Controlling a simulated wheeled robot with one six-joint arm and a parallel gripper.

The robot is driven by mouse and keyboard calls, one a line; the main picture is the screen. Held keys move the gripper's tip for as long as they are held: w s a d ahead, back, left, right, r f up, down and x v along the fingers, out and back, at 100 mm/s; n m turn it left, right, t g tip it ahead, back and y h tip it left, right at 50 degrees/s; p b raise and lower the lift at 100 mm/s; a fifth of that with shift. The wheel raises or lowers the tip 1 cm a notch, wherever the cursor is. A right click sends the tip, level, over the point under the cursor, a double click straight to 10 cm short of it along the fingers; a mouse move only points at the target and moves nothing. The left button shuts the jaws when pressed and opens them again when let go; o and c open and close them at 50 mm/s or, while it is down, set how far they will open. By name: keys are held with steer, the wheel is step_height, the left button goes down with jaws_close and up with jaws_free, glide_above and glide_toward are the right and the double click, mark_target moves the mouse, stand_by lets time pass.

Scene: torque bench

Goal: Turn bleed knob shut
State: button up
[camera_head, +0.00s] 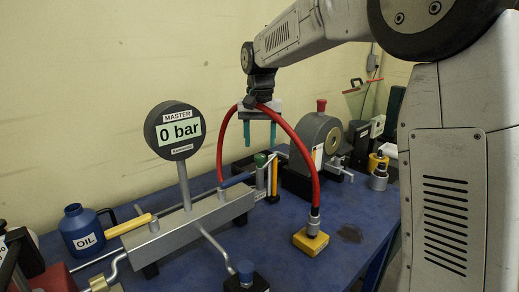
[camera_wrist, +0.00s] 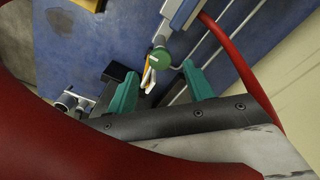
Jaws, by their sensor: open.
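The bleed knob, a round green knob with a pale line across its top, shows in the wrist view (camera_wrist: 163,54) and the head view (camera_head: 260,159). It stands at the right end of the grey manifold block (camera_head: 172,228). My gripper (camera_head: 260,135) is open and empty, its two teal fingers pointing down above the knob. In the wrist view the fingertips (camera_wrist: 160,70) lie on either side of the knob's lower edge, apart from it. The master gauge (camera_head: 174,130) reads 0 bar.
A red hose (camera_head: 307,165) arches close around my gripper down to a yellow block (camera_head: 310,241). A grey machine with a dial (camera_head: 317,143) stands to the right. A blue oil jug (camera_head: 82,230) is at left.

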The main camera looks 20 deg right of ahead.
mark_target(260, 155)
steer(key=shift+r, duration=1.85)
